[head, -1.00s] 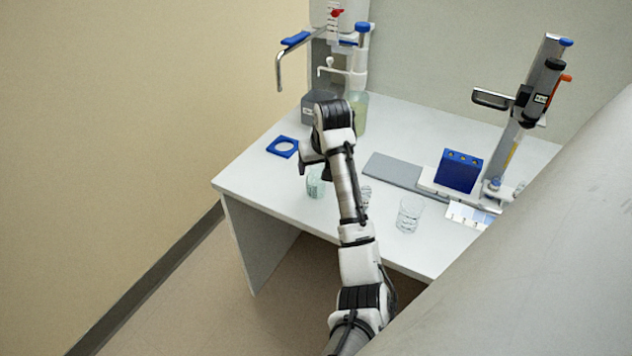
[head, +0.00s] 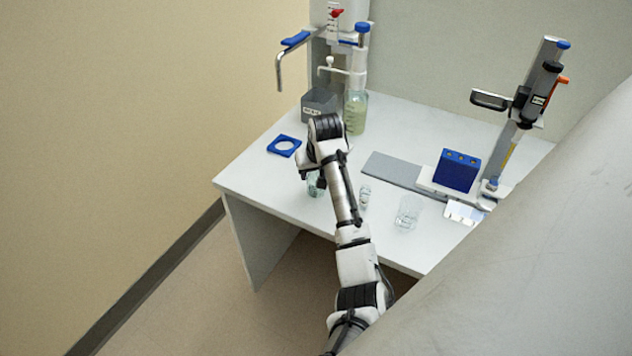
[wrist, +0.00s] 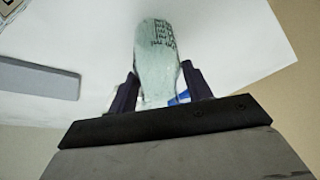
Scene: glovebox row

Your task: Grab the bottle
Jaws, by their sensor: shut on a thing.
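The bottle (head: 315,188) is a small, pale green, clear vessel near the table's front left edge, partly hidden by my arm in the head view. In the wrist view the bottle (wrist: 158,50) shows dark printed lettering and lies between both fingers. My gripper (wrist: 160,75) is shut on it, with one dark finger on each side. In the head view my gripper (head: 314,177) is mostly hidden by my wrist. I cannot tell if the bottle is still touching the table.
A clear beaker (head: 408,212) and a small glass vial (head: 365,196) stand to the right. A blue ring holder (head: 284,146) lies to the left. Behind are a grey box (head: 318,104) and a dispenser bottle (head: 356,112). A blue block (head: 457,171) stands right, beside a grey slab (head: 398,170).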

